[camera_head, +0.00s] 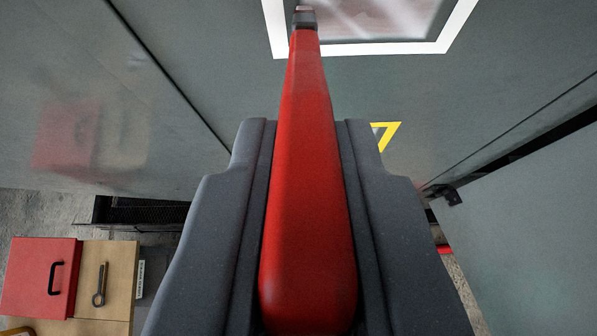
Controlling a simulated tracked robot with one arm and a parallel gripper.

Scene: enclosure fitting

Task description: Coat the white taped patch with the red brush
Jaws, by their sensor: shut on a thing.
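My gripper (306,130) is shut on the long red handle of the brush (308,200), which points up the picture, away from me. The grey ferrule (305,18) shows at the top edge, and the bristles are not clearly seen. The white taped patch (440,47) is at the top of the camera view, on a grey panel. Its white border frames a smeared pinkish and whitish area (375,18). The brush's far end overlaps the left part of the patch. I cannot tell whether it touches the surface. The upper part of the patch is out of frame.
A yellow-edged warning sign (391,130) lies below the patch, partly behind my gripper. A red box (40,280) with a black handle and a wooden box (108,278) stand lower left. A grey door panel (530,220) stands at right. Panel seams run on both sides.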

